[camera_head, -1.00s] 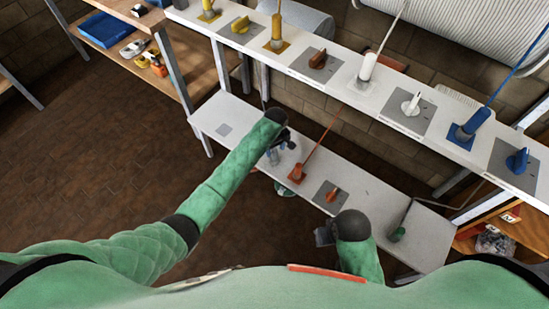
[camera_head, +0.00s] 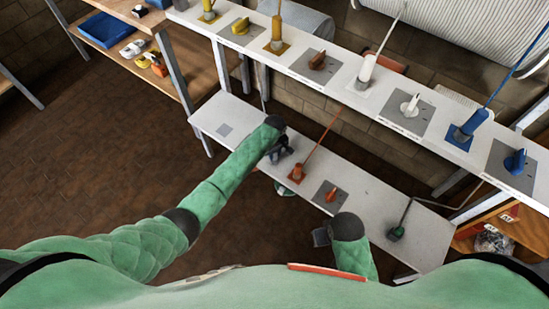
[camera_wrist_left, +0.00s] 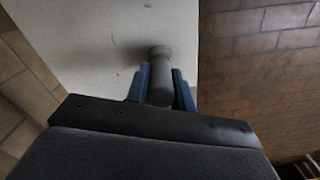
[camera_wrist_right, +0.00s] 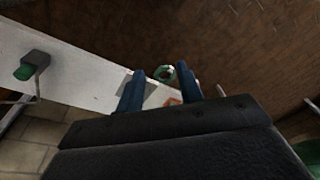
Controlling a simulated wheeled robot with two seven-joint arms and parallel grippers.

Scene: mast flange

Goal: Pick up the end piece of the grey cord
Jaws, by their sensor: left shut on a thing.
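The grey end piece (camera_wrist_left: 160,72) is a short round cylinder between the blue fingers of my left gripper (camera_wrist_left: 160,88). The fingers press on it from both sides. It is over the pale lower shelf, near the shelf's edge; I cannot tell if it touches the surface. In the head view my left gripper (camera_head: 280,154) is over the lower shelf, left of the orange end piece, and its wrist hides much of the grey piece. I cannot make out the grey cord clearly. My right gripper (camera_wrist_right: 159,88) is open and empty; it shows near the shelf's front edge (camera_head: 321,236).
The lower shelf (camera_head: 365,200) holds an orange end piece (camera_head: 297,173), an orange clip on a grey plate (camera_head: 331,195) and a green end piece (camera_head: 396,233). The upper shelf (camera_head: 330,78) carries yellow, brown, white and blue pieces. Brick floor lies open at left.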

